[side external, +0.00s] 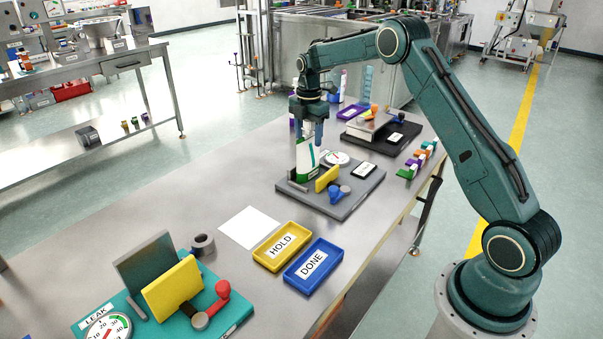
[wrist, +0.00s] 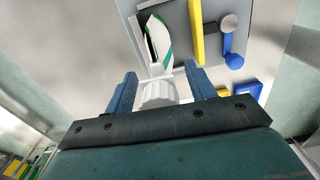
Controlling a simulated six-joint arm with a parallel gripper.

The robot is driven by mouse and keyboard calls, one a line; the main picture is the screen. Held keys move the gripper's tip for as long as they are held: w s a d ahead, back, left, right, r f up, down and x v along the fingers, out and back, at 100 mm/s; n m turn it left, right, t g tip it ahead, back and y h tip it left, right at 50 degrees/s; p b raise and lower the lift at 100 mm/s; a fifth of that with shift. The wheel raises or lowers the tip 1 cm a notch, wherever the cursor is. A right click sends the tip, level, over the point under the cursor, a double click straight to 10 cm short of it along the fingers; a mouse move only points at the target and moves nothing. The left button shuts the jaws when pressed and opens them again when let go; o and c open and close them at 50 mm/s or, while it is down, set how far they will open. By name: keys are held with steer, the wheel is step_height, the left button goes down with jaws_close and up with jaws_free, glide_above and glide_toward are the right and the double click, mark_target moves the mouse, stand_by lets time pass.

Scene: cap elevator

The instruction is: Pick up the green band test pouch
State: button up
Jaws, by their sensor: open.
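The green band test pouch (side external: 306,158) is white with a green band and stands roughly upright on a grey fixture plate (side external: 345,202). It also shows in the wrist view (wrist: 158,45), with a white ribbed cap (wrist: 160,93) at its near end. My gripper (side external: 307,130) points down over the pouch's top. In the wrist view, its blue fingers (wrist: 162,88) are apart, one on each side of the cap, with visible gaps. The pouch's top is partly hidden by the fingers in the side view.
A yellow plate (side external: 327,178) and blue lever (side external: 338,194) stand close to the pouch on the fixture. The HOLD tray (side external: 269,261) and DONE tray (side external: 299,284) lie nearer the camera. A black fixture (side external: 397,137) is behind. The table left of the pouch is clear.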

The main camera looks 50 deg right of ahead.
jaws_close()
steer(key=shift+r, duration=0.1)
stand_by(0.4)
steer(key=shift+r, duration=3.55)
steer(key=s, duration=1.8)
steer(key=shift+f, duration=0.1)
